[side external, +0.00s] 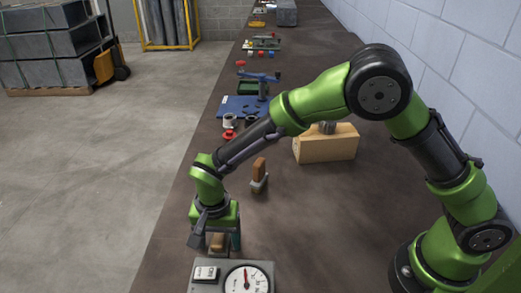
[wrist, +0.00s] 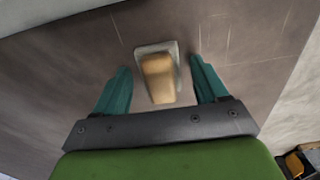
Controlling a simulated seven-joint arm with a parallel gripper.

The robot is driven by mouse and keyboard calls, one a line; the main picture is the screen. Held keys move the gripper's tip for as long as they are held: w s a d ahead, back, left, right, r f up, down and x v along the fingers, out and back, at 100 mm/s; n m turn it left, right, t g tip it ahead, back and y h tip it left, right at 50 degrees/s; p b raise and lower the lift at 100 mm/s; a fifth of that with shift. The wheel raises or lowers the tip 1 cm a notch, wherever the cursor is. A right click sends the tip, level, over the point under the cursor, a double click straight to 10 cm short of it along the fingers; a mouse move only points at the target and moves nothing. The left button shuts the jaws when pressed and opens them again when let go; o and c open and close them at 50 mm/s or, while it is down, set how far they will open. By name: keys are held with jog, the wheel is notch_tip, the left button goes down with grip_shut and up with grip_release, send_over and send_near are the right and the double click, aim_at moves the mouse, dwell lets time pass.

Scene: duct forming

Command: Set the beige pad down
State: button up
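The beige pad (wrist: 158,80) has a tan, block-like grip on a pale grey base, seen in the wrist view between my two teal fingers. In the side external view the pad (side external: 217,241) is low between the fingers, partly hidden by them, and appears to stand on the dark bench. My gripper (wrist: 160,65) is open, with a visible gap on each side of the pad. It also shows in the side external view (side external: 216,244), pointing down over the bench just behind the gauge box.
A gauge box (side external: 232,278) with a dial stands close in front. A second, browner-gripped pad (side external: 259,172) stands farther back. A wooden block (side external: 326,145) and a blue mat (side external: 243,105) lie beyond. The bench (side external: 300,220) is clear to the gripper's right.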

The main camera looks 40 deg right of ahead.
aim_at(219, 237)
notch_tip(219, 237, up, 12)
jog(key=s+d+r+n+t+y, duration=0.2)
jog(key=s+d+r, duration=0.1)
jog(key=d+r, duration=0.75)
jog(key=s+d+r+n+t, duration=0.1)
jog(key=s+d+n+t, duration=0.2)
jog(key=s+d, duration=0.8)
jog(key=shift+d+r+t, duration=0.3)
jog(key=shift+d+t, duration=0.55)
jog(key=shift+t, duration=0.25)
